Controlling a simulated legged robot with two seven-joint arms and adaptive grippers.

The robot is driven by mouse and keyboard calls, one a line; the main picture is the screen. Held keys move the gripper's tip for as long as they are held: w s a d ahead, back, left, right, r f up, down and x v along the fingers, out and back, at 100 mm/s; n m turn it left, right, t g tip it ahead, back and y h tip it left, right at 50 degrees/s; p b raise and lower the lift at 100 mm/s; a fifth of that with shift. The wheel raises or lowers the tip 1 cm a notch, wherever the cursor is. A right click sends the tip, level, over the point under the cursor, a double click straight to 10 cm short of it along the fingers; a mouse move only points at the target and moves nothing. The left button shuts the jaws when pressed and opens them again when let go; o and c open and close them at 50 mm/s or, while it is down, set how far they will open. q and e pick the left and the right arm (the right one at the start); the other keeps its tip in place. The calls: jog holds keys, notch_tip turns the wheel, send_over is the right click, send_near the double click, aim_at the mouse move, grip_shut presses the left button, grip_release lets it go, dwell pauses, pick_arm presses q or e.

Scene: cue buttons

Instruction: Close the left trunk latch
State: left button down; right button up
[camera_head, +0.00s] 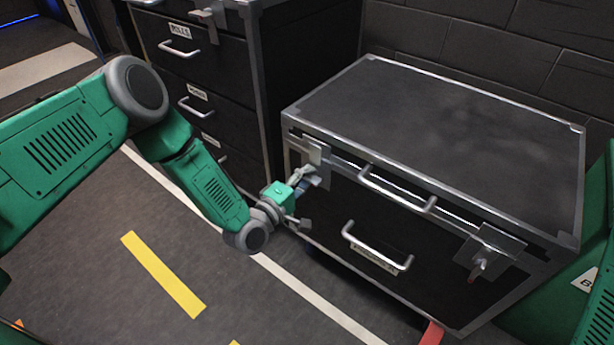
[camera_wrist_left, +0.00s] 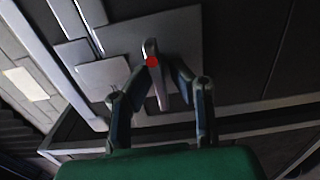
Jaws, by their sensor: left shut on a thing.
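The black trunk (camera_head: 450,140) with metal edges stands at the right in the head view, its lid down. Its left latch (camera_head: 316,155) is a metal plate with a lever at the front left; it also shows in the left wrist view, with a red-marked lever (camera_wrist_left: 154,72). My left gripper (camera_head: 303,182) is at this latch, its fingers on both sides of the lever and shut on it (camera_wrist_left: 160,82). The fingers partly hide the latch in the head view. My right gripper is out of view.
The right latch (camera_head: 490,250) sits on the trunk's front right, with a red-tipped lever hanging down. Two metal handles are between the latches. A black drawer cabinet (camera_head: 200,75) stands left of the trunk, and a brick wall (camera_head: 480,35) behind.

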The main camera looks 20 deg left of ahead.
pick_arm(q)
jog(key=shift+a+f, duration=0.15)
jog(key=shift+a, duration=0.05)
jog(key=c, duration=1.7)
grip_release()
jog(key=v, duration=1.2)
